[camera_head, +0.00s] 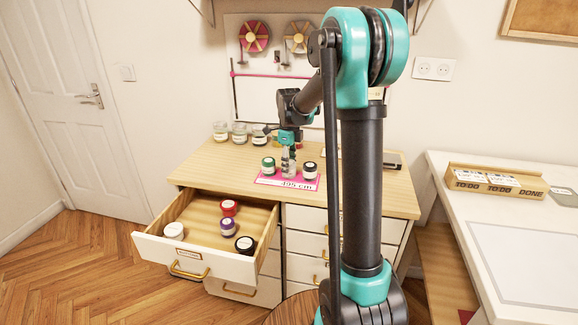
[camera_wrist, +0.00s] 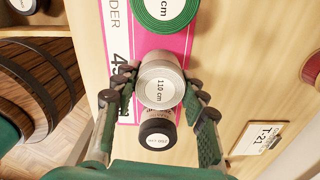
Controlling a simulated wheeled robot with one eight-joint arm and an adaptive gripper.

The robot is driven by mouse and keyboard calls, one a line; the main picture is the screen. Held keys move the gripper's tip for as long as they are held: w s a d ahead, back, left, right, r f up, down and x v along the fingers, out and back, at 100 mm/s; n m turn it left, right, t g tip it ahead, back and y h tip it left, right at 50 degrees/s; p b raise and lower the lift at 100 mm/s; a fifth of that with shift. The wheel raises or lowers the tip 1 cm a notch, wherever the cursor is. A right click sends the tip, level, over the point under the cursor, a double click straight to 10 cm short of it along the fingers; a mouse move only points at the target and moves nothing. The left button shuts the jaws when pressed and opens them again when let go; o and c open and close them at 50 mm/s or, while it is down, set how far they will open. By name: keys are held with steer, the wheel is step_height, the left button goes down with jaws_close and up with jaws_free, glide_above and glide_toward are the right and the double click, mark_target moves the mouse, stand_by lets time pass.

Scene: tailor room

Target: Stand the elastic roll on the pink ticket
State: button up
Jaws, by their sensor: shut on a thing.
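The pink ticket (camera_head: 298,184) lies on the wooden dresser top; its pink band (camera_wrist: 182,42) also shows in the wrist view. My gripper (camera_wrist: 158,90) is shut on a pale grey roll (camera_wrist: 160,84) labelled 110 cm, its label facing the wrist camera. In the head view my gripper (camera_head: 288,168) is low over the ticket's middle and largely hides that roll. A green roll (camera_head: 268,165) and a black roll (camera_head: 310,170) stand on the ticket, one on each side of the held roll. I cannot tell whether the held roll touches the ticket.
An open drawer (camera_head: 195,258) at the dresser's front holds several rolls, including a red one (camera_head: 228,207) and a purple one (camera_head: 228,227). Several glass jars (camera_head: 239,134) stand along the back. A tag marked T-21 (camera_wrist: 262,138) lies to the right in the wrist view.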

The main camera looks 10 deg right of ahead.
steer(key=o, duration=1.1)
steer(key=shift+r, duration=0.1)
step_height(320, 180, up, 12)
steer(key=s+d+f+n+t, duration=0.1)
steer(key=s+f+n, duration=0.5)
steer(key=s+n, duration=0.2)
steer(key=s+d+f+n+t, duration=0.1)
steer(key=s+f+n, duration=0.6)
steer(key=s, duration=0.4)
steer(key=s+d+f+n+t, duration=0.2)
steer(key=s+f+n, duration=0.5)
steer(key=s+n, duration=0.2)
steer(key=shift+s+f, duration=0.1)
steer(key=shift+s, duration=0.45)
